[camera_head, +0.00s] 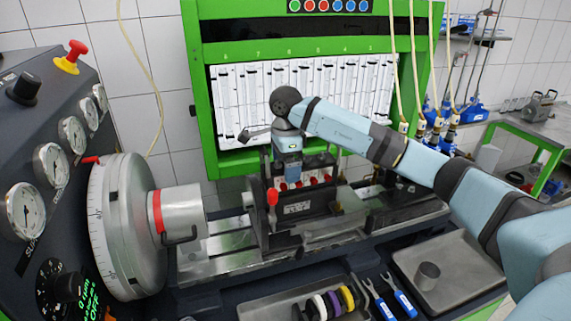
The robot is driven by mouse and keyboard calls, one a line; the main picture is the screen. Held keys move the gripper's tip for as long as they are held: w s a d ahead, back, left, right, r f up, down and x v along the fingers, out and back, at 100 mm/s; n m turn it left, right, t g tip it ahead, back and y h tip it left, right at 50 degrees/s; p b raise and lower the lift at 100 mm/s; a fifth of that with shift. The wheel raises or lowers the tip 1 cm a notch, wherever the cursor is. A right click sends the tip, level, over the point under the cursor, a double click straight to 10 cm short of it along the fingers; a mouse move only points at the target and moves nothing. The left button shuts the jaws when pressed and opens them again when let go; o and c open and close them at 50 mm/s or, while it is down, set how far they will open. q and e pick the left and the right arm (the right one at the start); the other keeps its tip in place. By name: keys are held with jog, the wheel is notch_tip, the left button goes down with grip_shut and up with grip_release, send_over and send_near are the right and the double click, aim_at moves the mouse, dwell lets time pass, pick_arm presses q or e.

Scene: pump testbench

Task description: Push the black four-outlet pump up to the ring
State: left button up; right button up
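The black pump (296,209) sits on the bench rails at the middle, with several red-tipped outlets along its top. A red-handled lever (272,198) stands at its left front. A red ring (157,212) runs around the silver cylinder (183,213) that sticks out of the large graduated wheel at left. A clear gap lies between this cylinder and the pump. My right arm reaches in from the right and its wrist points down. My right gripper (292,183) is behind the pump's outlets; its fingers are mostly hidden. My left gripper is not in view.
The metal bed (222,238) is bare between cylinder and pump. A gauge panel (52,165) stands at left and a green frame (202,100) with glass tubes behind. In front are a tray with rings (318,307), blue-handled tools (404,303) and a metal tray (455,262).

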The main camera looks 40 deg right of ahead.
notch_tip(320, 180, up, 14)
jog(key=b, duration=0.1)
dwell(0.4)
jog(key=shift+f, duration=0.15)
